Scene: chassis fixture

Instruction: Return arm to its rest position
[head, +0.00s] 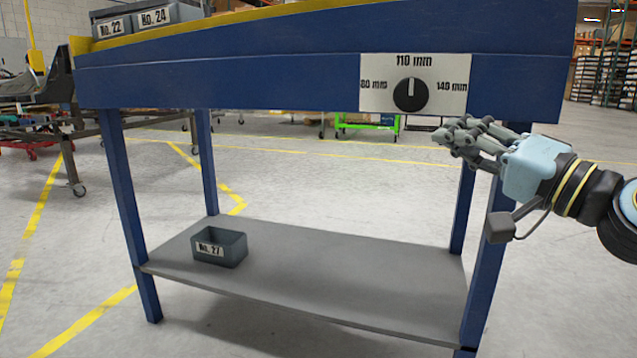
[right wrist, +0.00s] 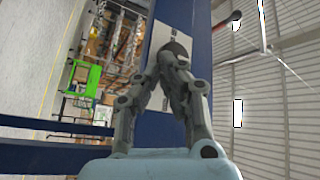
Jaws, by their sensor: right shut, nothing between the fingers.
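My right gripper (head: 447,134) comes in from the right in the head view, in front of the blue bench and just below and right of its dial panel. Its fingers are shut with nothing between them, and they point left. In the right wrist view the shut fingers (right wrist: 160,62) reach up toward the dark dial knob. The black dial knob (head: 410,95) sits on a white panel (head: 375,97) marked 80 mm, 110 mm and 140 mm. Its white pointer line is upright, at 110 mm. The gripper looks apart from the knob. My left gripper is not in view.
The blue bench (head: 230,70) has legs and a grey lower shelf (head: 320,270). Bin No. 27 (head: 220,246) stands on that shelf. Bins No. 22 (head: 112,28) and No. 24 (head: 155,18) are on top. Open floor lies right of the bench, below my arm.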

